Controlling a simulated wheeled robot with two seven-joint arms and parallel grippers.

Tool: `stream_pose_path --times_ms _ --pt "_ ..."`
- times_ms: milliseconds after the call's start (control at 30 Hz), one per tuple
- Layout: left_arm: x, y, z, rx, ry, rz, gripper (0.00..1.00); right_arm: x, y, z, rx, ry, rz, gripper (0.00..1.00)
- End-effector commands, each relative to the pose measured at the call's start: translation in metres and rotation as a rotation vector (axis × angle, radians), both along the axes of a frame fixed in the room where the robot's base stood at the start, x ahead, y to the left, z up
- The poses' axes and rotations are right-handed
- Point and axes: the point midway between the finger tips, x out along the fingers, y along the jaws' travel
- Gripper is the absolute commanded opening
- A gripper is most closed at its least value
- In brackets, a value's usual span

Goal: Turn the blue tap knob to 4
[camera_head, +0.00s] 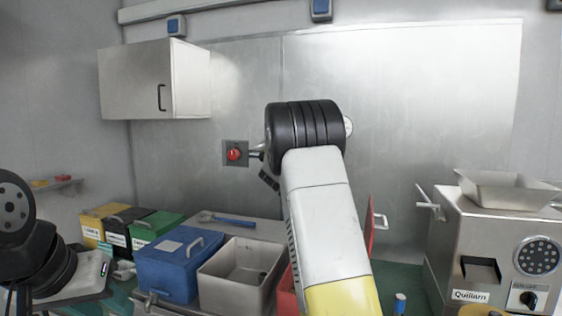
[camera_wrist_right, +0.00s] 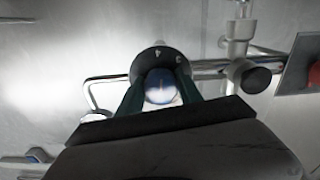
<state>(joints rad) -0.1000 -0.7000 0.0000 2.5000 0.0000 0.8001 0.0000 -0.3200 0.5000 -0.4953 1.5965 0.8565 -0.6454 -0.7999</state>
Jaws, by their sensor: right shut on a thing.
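The blue tap knob (camera_wrist_right: 160,86) shows in the right wrist view, with a dark dial ring (camera_wrist_right: 150,62) behind it. The ring carries a 4 near its top and a 3 to the right of it. A pale line shows on the knob's face, but I cannot tell exactly which number it points to. My right gripper (camera_wrist_right: 160,92) is shut on the knob, one dark green finger on each side. In the head view my right arm hides the knob and gripper. My left arm is at the left edge, and its fingertips are not in view.
Metal pipes and a dark round fitting (camera_wrist_right: 256,80) lie close to the dial. A red wall knob (camera_head: 233,154) sits left of my right wrist. Below are a blue lidded box (camera_head: 176,262), an open beige bin (camera_head: 228,290) and, right, a steel grinder (camera_head: 455,245).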

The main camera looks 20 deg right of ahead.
Motion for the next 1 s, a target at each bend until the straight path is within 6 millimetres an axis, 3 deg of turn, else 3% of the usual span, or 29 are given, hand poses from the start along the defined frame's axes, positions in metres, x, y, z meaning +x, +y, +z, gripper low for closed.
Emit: stream_pose_path --times_ms 567,600,700,1000 --pt "0.0 0.0 0.0 0.0 0.0 0.0 0.36 0.0001 0.0016 -0.0047 -0.026 0.028 0.003 0.02" --pt "0.0 0.0 0.0 0.0 0.0 0.0 0.36 0.0002 0.0015 -0.0048 -0.026 0.028 0.003 0.44" --pt "0.0 0.0 0.0 0.0 0.0 0.0 0.36 0.0001 0.0012 -0.0039 -0.026 0.026 0.002 0.64" --pt "0.0 0.0 0.0 0.0 0.0 0.0 0.36 -0.0004 0.0006 -0.0016 -0.027 0.022 0.001 0.64"
